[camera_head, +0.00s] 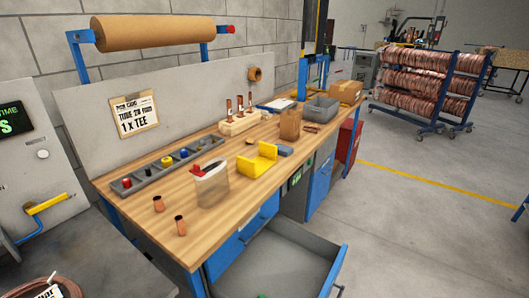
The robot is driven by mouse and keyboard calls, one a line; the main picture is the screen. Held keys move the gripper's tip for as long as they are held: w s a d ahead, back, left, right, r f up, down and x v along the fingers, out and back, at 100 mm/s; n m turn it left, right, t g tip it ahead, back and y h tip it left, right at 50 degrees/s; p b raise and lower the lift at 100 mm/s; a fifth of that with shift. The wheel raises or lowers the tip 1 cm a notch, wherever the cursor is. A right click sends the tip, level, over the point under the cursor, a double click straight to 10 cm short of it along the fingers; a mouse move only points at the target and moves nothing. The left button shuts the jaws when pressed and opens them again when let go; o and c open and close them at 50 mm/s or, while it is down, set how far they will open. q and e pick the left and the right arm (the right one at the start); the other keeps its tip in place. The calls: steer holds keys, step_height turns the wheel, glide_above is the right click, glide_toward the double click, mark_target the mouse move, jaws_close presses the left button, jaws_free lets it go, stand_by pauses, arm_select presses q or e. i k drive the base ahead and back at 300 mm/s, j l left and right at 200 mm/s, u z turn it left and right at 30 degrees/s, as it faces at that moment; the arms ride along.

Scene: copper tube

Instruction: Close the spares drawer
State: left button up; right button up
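An open grey drawer (275,262) with a blue front (334,272) sticks far out from under the near end of the wooden workbench (165,235). I take it for the spares drawer, but I can read no label on it. Neither of my grippers shows in this view.
The concrete floor (410,235) right of the drawer is clear. A copper coil rack stands behind.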

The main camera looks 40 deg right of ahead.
mark_target(285, 259)
steer(key=z, duration=0.45)
steer(key=k+j+z, duration=0.1)
steer(key=z, duration=0.8)
steer(key=k+z, duration=0.1)
steer(key=z, duration=0.35)
